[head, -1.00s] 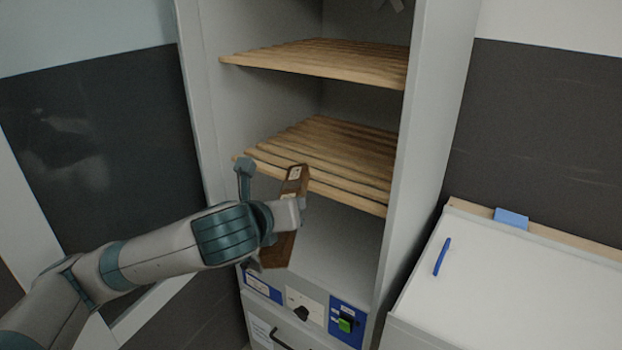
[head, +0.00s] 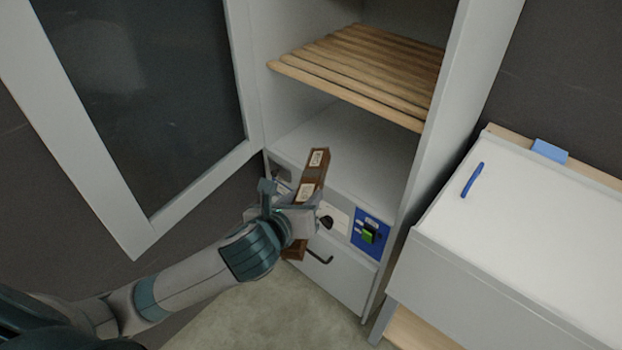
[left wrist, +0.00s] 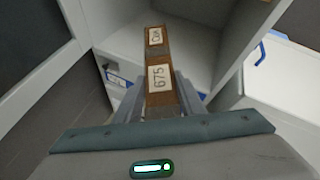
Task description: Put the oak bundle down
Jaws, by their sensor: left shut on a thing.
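The oak bundle (head: 316,166) is a long brown wooden piece with pale labels. In the left wrist view the bundle (left wrist: 157,55) shows a label reading 675 and a smaller one farther along that seems to read OAK. My left gripper (head: 300,215) is shut on the bundle around its middle. It holds the bundle tilted, in front of the cabinet's lower part, with its far end before the cabinet floor (head: 350,150). Whether the bundle touches the cabinet cannot be told. My right gripper is not in view.
A slatted wooden shelf (head: 355,75) is above the cabinet floor. The cabinet door (head: 190,185) stands open at left. A control panel with a green switch (head: 369,236) and a drawer (head: 345,275) are below. A white-topped bench (head: 540,220) with a blue pen (head: 472,181) is at right.

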